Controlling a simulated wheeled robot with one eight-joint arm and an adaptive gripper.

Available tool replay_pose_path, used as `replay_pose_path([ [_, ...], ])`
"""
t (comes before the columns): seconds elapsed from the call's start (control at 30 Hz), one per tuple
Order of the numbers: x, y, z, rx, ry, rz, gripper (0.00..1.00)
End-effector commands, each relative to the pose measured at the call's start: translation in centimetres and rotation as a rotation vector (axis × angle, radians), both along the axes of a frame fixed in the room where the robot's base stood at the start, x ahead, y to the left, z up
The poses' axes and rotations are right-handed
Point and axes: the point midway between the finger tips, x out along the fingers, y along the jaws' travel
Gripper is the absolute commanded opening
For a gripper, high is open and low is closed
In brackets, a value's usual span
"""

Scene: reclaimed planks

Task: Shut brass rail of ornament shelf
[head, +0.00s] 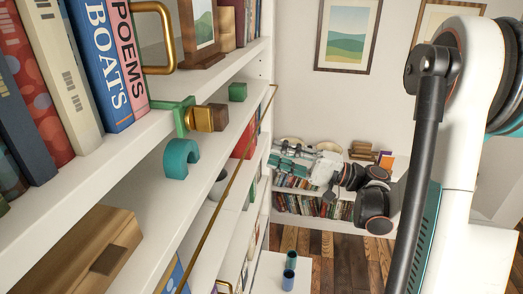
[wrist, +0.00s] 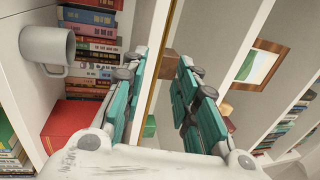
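The thin brass rail (head: 228,185) runs lengthwise along the front of the ornament shelf (head: 215,160) in the head view. The shelf bears a teal arch (head: 180,158), a green block (head: 237,91) and other small ornaments. My gripper (head: 283,160), with teal fingers, is near the far part of the shelf, to the right of the rail in that picture. In the wrist view my gripper (wrist: 160,100) is open, its fingers apart. The rail (wrist: 156,55) appears in the gap between them, close to the left finger. Whether they touch, I cannot tell. The rail's lower part is hidden there.
Books (head: 110,60) and a brass bookend handle (head: 162,35) fill the shelf above. A grey mug (wrist: 46,45) and a red box (wrist: 72,128) are beside my gripper in the wrist view. A low bookcase (head: 310,207) stands behind; blue cups (head: 289,270) stand below.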

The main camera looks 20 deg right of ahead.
Motion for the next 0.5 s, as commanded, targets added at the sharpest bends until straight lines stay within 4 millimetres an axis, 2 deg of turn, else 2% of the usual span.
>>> replay_pose_path([
  [0.1,-0.9,-1.6,-0.4,0.0,0.0,-0.003,0.28],
  [0.2,-1.5,-2.3,-0.6,0.0,0.0,-0.002,0.28],
  [0.5,-1.9,-2.8,-0.7,0.0,0.0,0.0,0.28],
])
